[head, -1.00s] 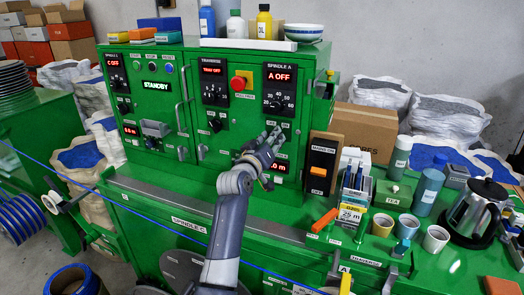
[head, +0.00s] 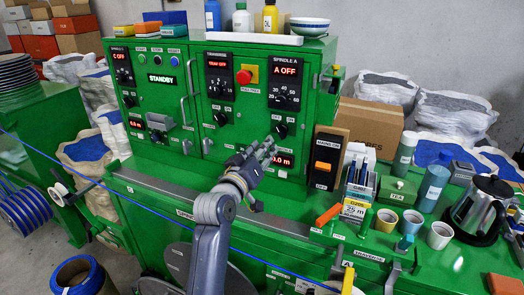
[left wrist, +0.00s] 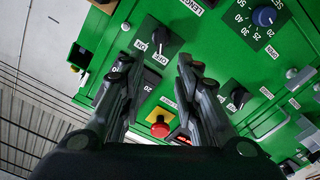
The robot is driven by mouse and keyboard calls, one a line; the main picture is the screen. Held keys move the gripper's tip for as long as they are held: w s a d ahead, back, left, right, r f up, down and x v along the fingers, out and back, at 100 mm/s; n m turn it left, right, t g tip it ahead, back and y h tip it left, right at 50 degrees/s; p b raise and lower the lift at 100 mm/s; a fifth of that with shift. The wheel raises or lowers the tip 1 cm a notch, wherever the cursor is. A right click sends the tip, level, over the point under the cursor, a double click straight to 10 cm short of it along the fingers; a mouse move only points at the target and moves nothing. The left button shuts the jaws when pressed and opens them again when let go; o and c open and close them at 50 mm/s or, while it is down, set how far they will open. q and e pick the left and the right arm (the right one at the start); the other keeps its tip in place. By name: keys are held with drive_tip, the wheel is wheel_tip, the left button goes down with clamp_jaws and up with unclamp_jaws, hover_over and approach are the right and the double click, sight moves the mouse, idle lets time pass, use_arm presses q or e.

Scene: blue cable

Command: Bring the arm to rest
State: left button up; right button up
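My left gripper (head: 268,148) is in front of the right-hand part of the green cabinet, just below and left of the black Spindle A switch (head: 281,130). In the left wrist view its two dark fingers (left wrist: 162,95) are apart with nothing between them. Beyond them are a black knob (left wrist: 160,38) and a red button (left wrist: 160,127) on the green panel. The fingers look clear of the panel. In the head view the Spindle A display (head: 286,71) reads "A OFF" and another display (head: 161,79) reads "STANDBY". My right gripper is not in view.
A blue cable (head: 150,212) runs across the front below my arm. On the right of the bench stand a black switch box (head: 325,160), several cups (head: 411,222), bottles and a kettle (head: 481,207). A cardboard box (head: 371,127) stands behind.

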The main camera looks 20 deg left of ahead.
use_arm(q)
drive_tip(key=shift+f, duration=0.1)
drive_tip(key=s+d+f+m+g, duration=0.1)
drive_tip(key=s+f+g, duration=0.1)
drive_tip(key=s+f, duration=0.3)
drive_tip(key=s+d+f+m+g, duration=0.1)
drive_tip(key=s+f+m+g, duration=0.1)
drive_tip(key=f, duration=0.5)
drive_tip(key=s+f+m+g, duration=0.2)
drive_tip(key=s+f+g, duration=0.3)
drive_tip(key=s, duration=0.6)
drive_tip(key=s+d+f+m+g, duration=0.1)
drive_tip(key=s+f+g, duration=0.1)
drive_tip(key=s+f, duration=0.75)
drive_tip(key=s+f+m+g, duration=0.2)
drive_tip(key=s+f+g, duration=0.25)
drive_tip(key=s, duration=0.85)
wheel_tip(320, 180, down, 32)
drive_tip(key=s+b, duration=0.2)
drive_tip(key=b, duration=0.2)
drive_tip(key=s+a+f+g+b, duration=0.1)
drive_tip(key=s+a+f+b, duration=0.1)
drive_tip(key=s+f, duration=1.3)
drive_tip(key=shift+s+a+f+y+b, duration=0.3)
drive_tip(key=shift+s+a+f+b, duration=0.1)
drive_tip(key=shift+f, duration=0.45)
